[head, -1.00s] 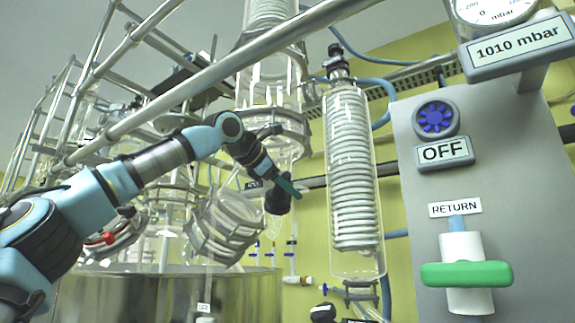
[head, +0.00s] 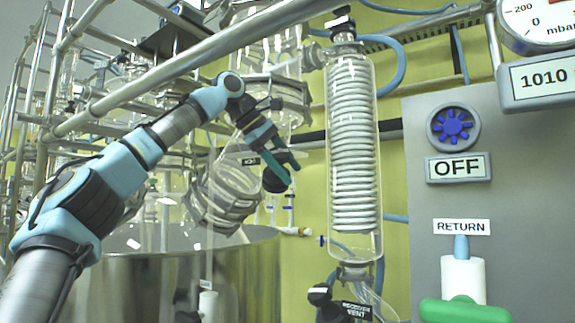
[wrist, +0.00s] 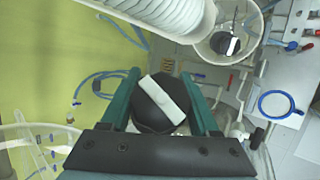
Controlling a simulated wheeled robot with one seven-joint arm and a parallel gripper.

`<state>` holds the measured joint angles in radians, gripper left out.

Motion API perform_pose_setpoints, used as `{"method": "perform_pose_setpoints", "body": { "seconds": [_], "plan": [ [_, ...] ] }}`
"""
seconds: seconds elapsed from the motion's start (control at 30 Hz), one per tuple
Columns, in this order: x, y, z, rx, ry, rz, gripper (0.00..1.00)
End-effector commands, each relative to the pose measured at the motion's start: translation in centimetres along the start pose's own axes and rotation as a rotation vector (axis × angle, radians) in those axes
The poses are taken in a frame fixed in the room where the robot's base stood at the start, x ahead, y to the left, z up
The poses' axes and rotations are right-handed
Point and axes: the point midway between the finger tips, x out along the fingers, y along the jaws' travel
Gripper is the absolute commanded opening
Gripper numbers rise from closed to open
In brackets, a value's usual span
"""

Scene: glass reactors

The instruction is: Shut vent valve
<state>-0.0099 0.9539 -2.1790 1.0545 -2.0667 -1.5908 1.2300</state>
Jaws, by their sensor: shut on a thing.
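My gripper (head: 279,169), with teal fingers, is shut on a black round knob (head: 275,181) below the glass column in the head view. In the wrist view the knob (wrist: 153,122) sits between the two fingers (wrist: 165,104), with a white bar (wrist: 163,98) slanting across its face. A small dark label (head: 250,161) is beside it, too small to read. A label reading RECEIVER VENT (head: 357,311) is at the bottom of the head view, with a dark knob (head: 320,295) beside it, apart from my gripper.
A glass coil condenser (head: 353,150) stands right of my gripper. A metal rail (head: 200,62) crosses above my arm. A steel vessel (head: 170,275) is below. A grey panel (head: 420,220) carries an OFF sign (head: 458,167) and a green-handled RETURN valve (head: 463,312).

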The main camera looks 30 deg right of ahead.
Motion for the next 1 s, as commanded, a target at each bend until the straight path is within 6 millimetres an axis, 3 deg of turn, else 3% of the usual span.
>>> {"method": "perform_pose_setpoints", "body": {
  "seconds": [0.6, 0.63, 0.87, 1.0],
  "plan": [
    [0.16, -0.21, -0.07, 0.027, 0.002, -0.035, 0.06],
    [0.16, -0.21, -0.07, 0.027, 0.002, -0.035, 0.64],
    [0.1, -0.17, -0.05, 0.026, 0.001, -0.033, 0.9],
    [0.07, -0.15, -0.04, 0.026, 0.001, -0.033, 0.92]
  ]
}}
